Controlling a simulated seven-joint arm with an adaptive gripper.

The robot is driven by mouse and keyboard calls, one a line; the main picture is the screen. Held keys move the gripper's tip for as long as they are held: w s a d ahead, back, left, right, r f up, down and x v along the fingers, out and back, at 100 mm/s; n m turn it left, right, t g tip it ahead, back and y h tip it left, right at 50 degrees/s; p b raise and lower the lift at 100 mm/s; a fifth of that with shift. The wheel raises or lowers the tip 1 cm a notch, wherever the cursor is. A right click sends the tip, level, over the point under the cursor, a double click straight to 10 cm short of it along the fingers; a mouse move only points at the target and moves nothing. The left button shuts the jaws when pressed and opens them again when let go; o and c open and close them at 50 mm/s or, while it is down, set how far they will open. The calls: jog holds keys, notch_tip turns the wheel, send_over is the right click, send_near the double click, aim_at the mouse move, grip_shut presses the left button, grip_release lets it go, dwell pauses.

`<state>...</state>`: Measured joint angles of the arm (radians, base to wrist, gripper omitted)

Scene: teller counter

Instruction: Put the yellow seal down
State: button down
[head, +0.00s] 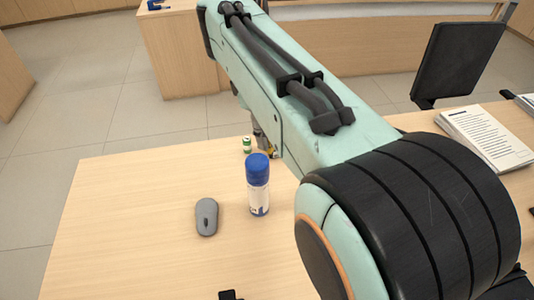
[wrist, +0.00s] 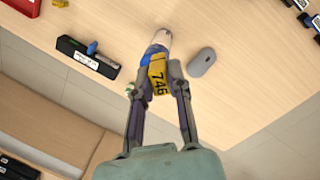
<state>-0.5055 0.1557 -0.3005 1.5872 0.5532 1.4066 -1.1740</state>
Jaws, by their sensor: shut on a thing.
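The yellow seal (wrist: 157,75), marked 746, is between the fingertips of my gripper (wrist: 159,80) in the wrist view. My gripper is shut on it. In the head view my arm hides most of the gripper. Only a small yellow bit (head: 271,152) shows beside the arm, near the desk's far edge. I cannot tell how high the seal is above the desk.
A blue-capped bottle (head: 258,184) stands on the desk (head: 130,215), behind the seal in the wrist view. A grey mouse (head: 207,216) lies left of it. A small green-and-white item (head: 247,145) is near the gripper. A black holder (wrist: 88,57) lies farther left.

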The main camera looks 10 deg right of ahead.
jog(key=a+f+n, duration=0.1)
jog(key=f+n, duration=0.1)
jog(key=f, duration=0.8)
jog(key=f+n, duration=0.3)
jog(key=f, duration=0.8)
jog(key=a+f+n, duration=0.1)
jog(key=f+n, duration=0.2)
jog(key=f, duration=0.8)
jog(key=shift+s+a+f, duration=0.1)
jog(key=shift+s+a, duration=0.05)
jog(key=shift+a, duration=0.2)
jog(key=shift+f, duration=0.1)
jog(key=c, duration=1.3)
grip_release()
jog(key=shift+o, duration=1.1)
